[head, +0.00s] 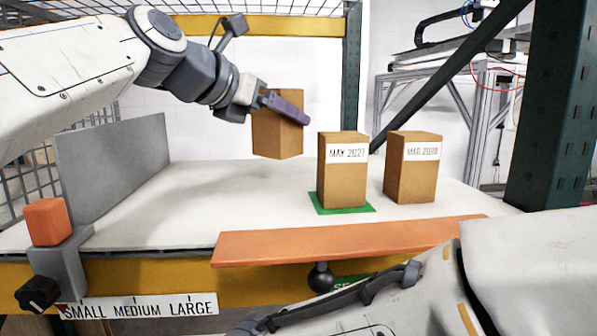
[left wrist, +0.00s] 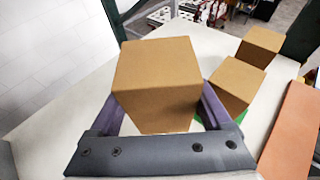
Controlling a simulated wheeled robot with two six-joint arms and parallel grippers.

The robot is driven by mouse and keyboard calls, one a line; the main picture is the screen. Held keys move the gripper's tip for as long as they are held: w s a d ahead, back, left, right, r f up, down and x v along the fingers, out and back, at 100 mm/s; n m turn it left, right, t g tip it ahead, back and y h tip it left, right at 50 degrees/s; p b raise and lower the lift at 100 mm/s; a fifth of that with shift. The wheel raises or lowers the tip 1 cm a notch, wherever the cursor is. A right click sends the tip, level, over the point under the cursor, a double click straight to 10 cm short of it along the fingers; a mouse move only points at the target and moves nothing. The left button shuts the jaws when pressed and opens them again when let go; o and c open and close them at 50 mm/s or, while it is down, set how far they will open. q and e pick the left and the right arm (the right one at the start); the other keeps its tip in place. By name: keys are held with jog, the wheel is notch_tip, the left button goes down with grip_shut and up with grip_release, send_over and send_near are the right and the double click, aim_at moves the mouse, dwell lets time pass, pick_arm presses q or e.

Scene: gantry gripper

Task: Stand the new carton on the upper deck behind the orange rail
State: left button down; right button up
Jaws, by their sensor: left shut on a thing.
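My left gripper (head: 284,108) is shut on a plain brown carton (head: 272,142) and holds it in the air above the white deck (head: 230,203). In the left wrist view the purple fingers lie on either side of this carton (left wrist: 155,80). No label shows on it. The orange rail (head: 340,241) runs along the deck's front edge, right of middle. Behind it stands a carton labelled MAY 2027 (head: 343,178), upright on a green patch (head: 320,205). The held carton is to its left and higher. My right gripper is not in view.
Another labelled carton (head: 413,175) stands upright to the right; its label is hard to read. A grey upright panel (head: 115,160) is at the left. An orange block (head: 45,222) sits on a grey bracket at the front left. The deck's left and middle are clear.

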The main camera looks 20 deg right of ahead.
aim_at(266, 149)
pick_arm(q)
jog(key=shift+f+b, duration=0.55)
jog(key=shift+f, duration=2.65)
jog(key=shift+f, duration=0.1)
grip_release()
jog(key=shift+s+a+r+b, duration=0.2)
jog(key=shift+a+b, duration=0.1)
jog(key=shift+a, duration=0.05)
jog(key=b+v, duration=0.2)
jog(key=v, duration=0.9)
jog(key=shift+b, duration=0.4)
